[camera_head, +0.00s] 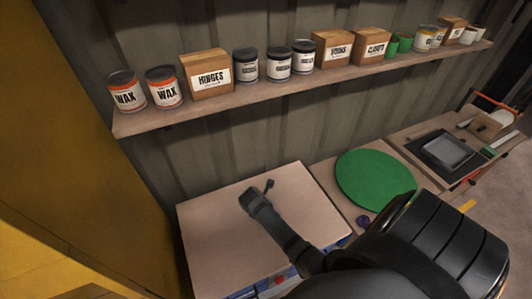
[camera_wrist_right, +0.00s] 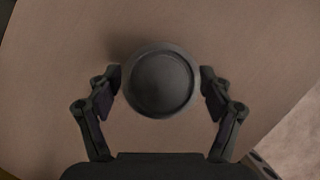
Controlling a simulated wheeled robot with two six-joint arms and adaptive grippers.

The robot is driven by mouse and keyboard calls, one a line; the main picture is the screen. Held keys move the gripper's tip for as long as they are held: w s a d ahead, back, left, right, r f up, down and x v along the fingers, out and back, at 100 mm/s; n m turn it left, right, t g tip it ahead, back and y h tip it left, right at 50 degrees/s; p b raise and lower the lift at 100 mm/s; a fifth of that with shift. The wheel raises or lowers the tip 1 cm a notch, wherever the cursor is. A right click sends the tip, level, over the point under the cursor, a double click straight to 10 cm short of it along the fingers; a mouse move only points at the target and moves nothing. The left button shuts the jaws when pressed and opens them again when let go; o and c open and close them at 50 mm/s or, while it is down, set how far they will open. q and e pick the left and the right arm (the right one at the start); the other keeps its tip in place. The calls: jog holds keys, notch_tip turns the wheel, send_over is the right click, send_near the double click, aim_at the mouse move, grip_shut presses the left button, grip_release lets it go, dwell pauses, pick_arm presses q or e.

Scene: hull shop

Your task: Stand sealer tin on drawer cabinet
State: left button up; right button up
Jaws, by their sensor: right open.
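A round tin with a dark lid (camera_wrist_right: 161,82), seen from above in the right wrist view, stands on a brown flat surface. My right gripper (camera_wrist_right: 160,77) is open, with one finger on each side of the tin and narrow gaps between. In the head view my right gripper (camera_head: 260,192) is over the pale wooden top of the drawer cabinet (camera_head: 205,225). The tin cannot be made out there, and its label is hidden in the wrist view. My left gripper is not in view.
A wall shelf (camera_head: 215,107) holds wax tins (camera_head: 163,87), a hinges box (camera_head: 207,74), dark-lidded tins (camera_head: 278,64) and more boxes. A green round disc (camera_head: 375,178) lies right of the cabinet, with a dark tray (camera_head: 446,150) beyond. The cabinet top's left part is clear.

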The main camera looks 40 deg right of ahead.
jog(key=shift+r, duration=0.1)
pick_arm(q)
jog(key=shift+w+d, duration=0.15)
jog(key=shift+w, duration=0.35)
pick_arm(e)
jog(key=v, duration=1.2)
